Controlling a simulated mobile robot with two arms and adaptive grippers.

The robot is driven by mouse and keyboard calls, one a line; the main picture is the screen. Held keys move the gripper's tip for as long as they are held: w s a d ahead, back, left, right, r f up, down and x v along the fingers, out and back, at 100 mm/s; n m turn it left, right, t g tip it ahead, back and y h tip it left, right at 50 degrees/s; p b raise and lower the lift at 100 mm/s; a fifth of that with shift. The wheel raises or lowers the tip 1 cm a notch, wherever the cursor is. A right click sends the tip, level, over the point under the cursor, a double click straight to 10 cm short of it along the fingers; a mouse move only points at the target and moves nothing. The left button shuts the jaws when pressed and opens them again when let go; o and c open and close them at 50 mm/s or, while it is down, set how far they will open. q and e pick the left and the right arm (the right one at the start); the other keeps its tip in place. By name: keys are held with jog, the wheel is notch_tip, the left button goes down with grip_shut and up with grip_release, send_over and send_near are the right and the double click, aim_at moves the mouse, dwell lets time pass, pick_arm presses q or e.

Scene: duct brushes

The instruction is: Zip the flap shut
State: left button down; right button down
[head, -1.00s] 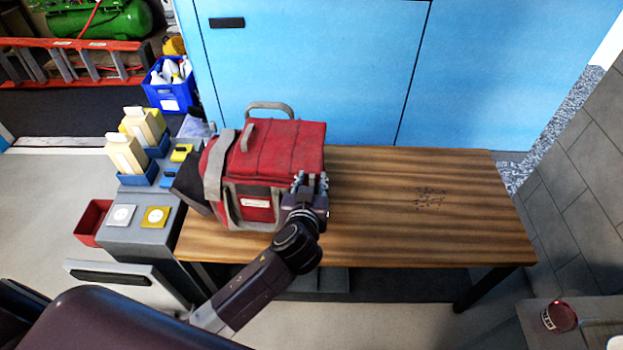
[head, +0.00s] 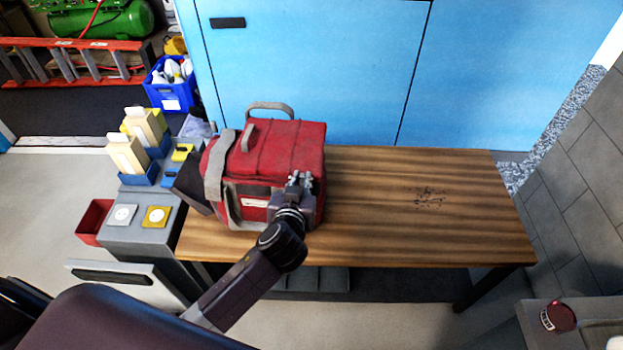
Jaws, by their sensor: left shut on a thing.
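A red bag (head: 282,148) with grey straps and a grey handle stands upright on the left part of the wooden table. Its red top flap lies down over the bag, and a pale label shows on its front. My left gripper (head: 299,180) is at the front right of the bag, near the flap's front edge. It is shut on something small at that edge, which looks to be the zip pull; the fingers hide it. How far the zip is closed is too small to tell. My right gripper is not in view.
The wooden table (head: 420,225) is bare right of the bag except for small dark marks. A grey cart (head: 140,236) with blue bins and a red bin (head: 93,222) stands left. Blue cabinet doors (head: 300,60) rise behind.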

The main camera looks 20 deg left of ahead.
pick_arm(q)
jog(key=s+a+p, duration=0.1)
jog(key=a, duration=0.5)
jog(key=s+a+p, duration=0.1)
jog(key=a, duration=0.5)
jog(key=s+a+p, duration=0.1)
jog(key=s+a, duration=0.1)
jog(key=a, duration=0.4)
jog(key=shift+a+r, duration=0.1)
jog(key=shift+a, duration=0.7)
jog(key=c, duration=1.9)
grip_release()
jog(key=shift+s+a, duration=0.1)
jog(key=shift+a, duration=0.05)
jog(key=shift+c, duration=0.2)
jog(key=shift+s+d, duration=0.2)
jog(key=v, duration=1.1)
jog(key=shift+s+r, duration=0.2)
jog(key=shift+s, duration=0.05)
jog(key=shift+a, duration=0.1)
